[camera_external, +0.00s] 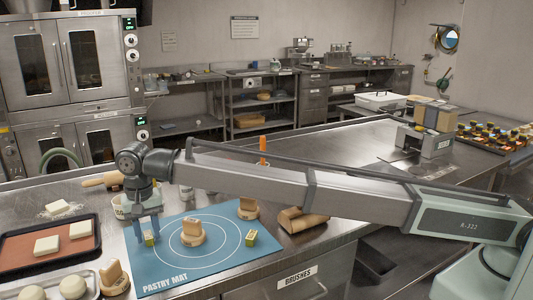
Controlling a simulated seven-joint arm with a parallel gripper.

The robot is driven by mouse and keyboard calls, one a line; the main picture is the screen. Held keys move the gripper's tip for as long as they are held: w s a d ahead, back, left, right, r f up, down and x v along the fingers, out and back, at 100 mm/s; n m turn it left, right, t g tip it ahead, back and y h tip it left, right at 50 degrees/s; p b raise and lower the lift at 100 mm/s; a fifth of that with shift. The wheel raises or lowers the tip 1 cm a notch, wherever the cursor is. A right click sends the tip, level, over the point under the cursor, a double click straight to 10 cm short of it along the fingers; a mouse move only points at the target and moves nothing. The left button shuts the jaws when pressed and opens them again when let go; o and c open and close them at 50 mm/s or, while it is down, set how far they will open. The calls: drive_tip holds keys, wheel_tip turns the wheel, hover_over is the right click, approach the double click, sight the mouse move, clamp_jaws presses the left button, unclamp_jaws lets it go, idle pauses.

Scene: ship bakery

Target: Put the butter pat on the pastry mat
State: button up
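The blue pastry mat (190,275) lies on the steel worktop. I cannot tell for sure which is the butter pat. My gripper (149,234) points down over the mat's left part. A small yellow-green block (150,240) shows at its fingertips; whether the fingers are shut on it is unclear.
On the mat are a wooden stamp-like piece (192,233) at the centre, another (248,209) behind right, and a yellow-green block (252,237) at right. A wooden piece (114,278) and dough tray (88,273) stand front left.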

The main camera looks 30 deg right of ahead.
sight(148, 234)
drive_tip(key=shift+o, duration=0.8)
wheel_tip(148, 234, up, 12)
drive_tip(key=shift+r, duration=0.15)
idle(0.4)
